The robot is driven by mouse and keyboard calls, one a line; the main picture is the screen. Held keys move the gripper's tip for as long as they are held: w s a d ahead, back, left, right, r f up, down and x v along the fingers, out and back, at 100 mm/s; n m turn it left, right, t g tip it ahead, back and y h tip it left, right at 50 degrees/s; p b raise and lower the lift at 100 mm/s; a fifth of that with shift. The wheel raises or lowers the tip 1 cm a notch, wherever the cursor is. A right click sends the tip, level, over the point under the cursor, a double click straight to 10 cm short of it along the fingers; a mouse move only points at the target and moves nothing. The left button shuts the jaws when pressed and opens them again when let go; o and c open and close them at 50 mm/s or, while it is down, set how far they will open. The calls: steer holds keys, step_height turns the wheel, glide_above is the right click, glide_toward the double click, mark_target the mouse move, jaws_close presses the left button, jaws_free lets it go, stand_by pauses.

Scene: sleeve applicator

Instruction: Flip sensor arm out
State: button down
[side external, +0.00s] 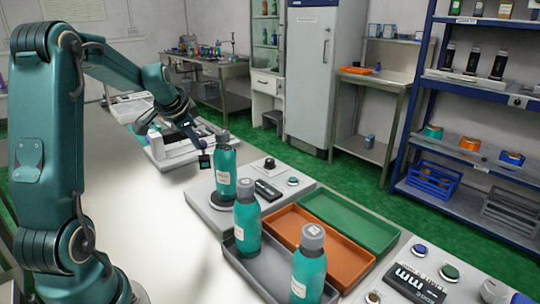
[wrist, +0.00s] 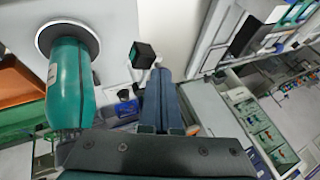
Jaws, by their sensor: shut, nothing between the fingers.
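The sensor arm's black square head (side external: 205,161) stands close to the green bottle (side external: 224,165) on the applicator. In the wrist view the head (wrist: 142,55) sits on a thin pale link, to the right of the bottle (wrist: 67,85). The bottle stands on a round black disc (wrist: 50,31). My gripper (side external: 196,142) is beside the sensor arm, on the side away from the bottle. Its dark blue fingers (wrist: 162,76) are together and empty, and their tips show close to the link. I cannot tell whether they touch it. The arm's pivot is not clear.
Two more green bottles (side external: 247,222) (side external: 310,268) stand in a grey tray (side external: 268,272). An orange tray (side external: 345,262) and a green tray (side external: 350,226) lie beside it. A white device (side external: 180,150) lies behind the sensor head. The bench's left part (side external: 130,190) is clear.

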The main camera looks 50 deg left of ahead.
steer(key=w+a+m, duration=0.1)
steer(key=w+a, duration=0.3)
steer(key=a, duration=0.3)
steer(key=shift+w+t+h, duration=0.15)
steer(key=shift+t+h, duration=0.15)
steer(key=shift+h, duration=0.1)
steer(key=shift+m, duration=0.3)
stand_by(0.3)
steer(key=s+a+r, duration=0.3)
steer(key=s+r, duration=0.1)
steer(key=r, duration=0.4)
steer(key=shift+s+r, duration=0.15)
steer(key=shift+s, duration=0.15)
